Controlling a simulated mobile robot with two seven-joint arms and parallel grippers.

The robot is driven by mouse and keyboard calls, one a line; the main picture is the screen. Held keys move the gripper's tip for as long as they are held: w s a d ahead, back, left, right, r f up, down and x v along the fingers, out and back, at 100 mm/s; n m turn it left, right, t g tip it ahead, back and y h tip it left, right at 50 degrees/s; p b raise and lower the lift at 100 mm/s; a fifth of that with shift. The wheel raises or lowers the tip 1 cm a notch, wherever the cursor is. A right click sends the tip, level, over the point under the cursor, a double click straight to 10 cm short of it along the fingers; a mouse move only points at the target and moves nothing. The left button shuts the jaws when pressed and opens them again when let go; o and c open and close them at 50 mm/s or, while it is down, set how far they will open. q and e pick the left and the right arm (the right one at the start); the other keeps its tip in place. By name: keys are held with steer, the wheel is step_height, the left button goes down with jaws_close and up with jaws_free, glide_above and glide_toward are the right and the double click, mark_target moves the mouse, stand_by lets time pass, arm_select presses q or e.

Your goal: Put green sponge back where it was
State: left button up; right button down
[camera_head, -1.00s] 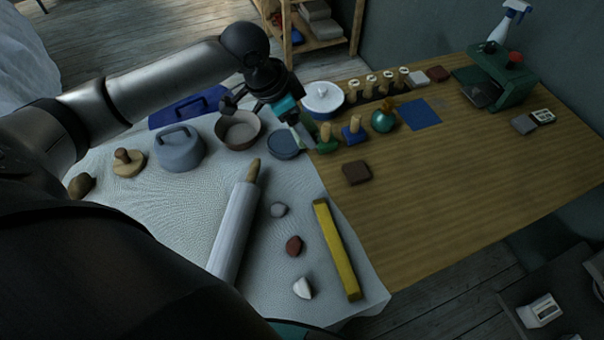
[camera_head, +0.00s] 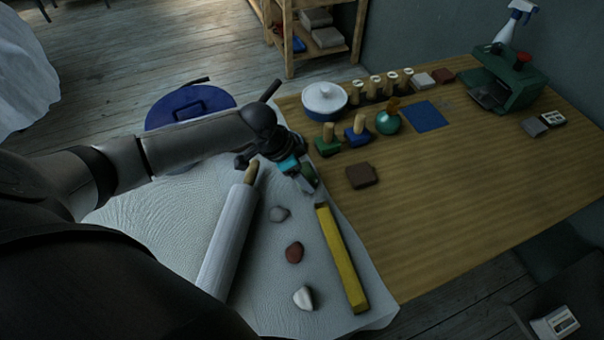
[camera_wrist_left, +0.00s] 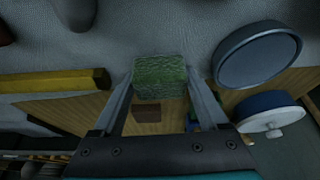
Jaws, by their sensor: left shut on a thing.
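The green sponge (camera_wrist_left: 160,77) is between the two fingers of my left gripper in the left wrist view, and the fingers are shut on it. In the head view my left gripper (camera_head: 306,180) is over the right edge of the white cloth, near the top end of the yellow bar (camera_head: 341,258). The sponge shows there only as a small green patch (camera_head: 309,173) at the fingertips. I cannot tell how high it is above the cloth. My right gripper is in neither view.
A rolling pin (camera_head: 227,240) and several stones, one reddish (camera_head: 294,252), lie on the white cloth (camera_head: 150,228). The table's right middle (camera_head: 455,195) is clear.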

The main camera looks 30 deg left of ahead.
arm_select(q)
steer(key=o, duration=1.1)
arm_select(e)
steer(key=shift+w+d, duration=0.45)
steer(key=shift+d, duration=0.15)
arm_select(q)
steer(key=p+v, duration=0.4)
steer(key=v, duration=0.8)
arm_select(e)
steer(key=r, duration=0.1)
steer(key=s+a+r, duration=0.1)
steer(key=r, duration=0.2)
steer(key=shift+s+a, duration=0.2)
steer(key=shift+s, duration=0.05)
arm_select(q)
steer(key=shift+r, duration=0.15)
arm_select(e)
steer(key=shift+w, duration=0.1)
